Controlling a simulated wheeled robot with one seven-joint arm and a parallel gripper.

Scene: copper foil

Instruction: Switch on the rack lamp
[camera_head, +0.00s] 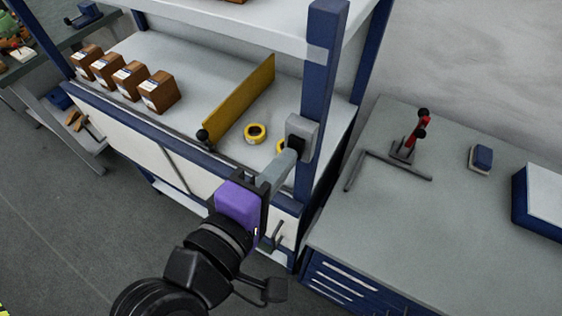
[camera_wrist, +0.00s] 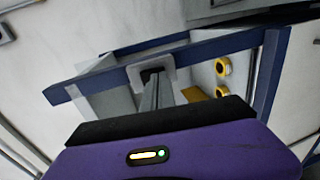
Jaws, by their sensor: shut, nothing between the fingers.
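A grey switch box (camera_head: 301,135) with a dark centre is mounted on the blue rack post (camera_head: 322,85). My gripper (camera_head: 291,153) is shut and empty, its fingertips at the dark middle of the box; I cannot tell whether they touch it. In the wrist view the grey box (camera_wrist: 170,66) surrounds a dark patch where my gripper's fingers (camera_wrist: 151,80) end. The fingers hide part of the switch. No lit lamp can be made out in either view.
Several brown boxes (camera_head: 158,92), a yellow divider (camera_head: 240,100) and a yellow tape roll (camera_head: 255,133) are on the rack shelf. The grey bench (camera_head: 420,220) at right holds a red-handled clamp (camera_head: 415,135), a square tool (camera_head: 390,165) and a blue-grey block (camera_head: 481,158).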

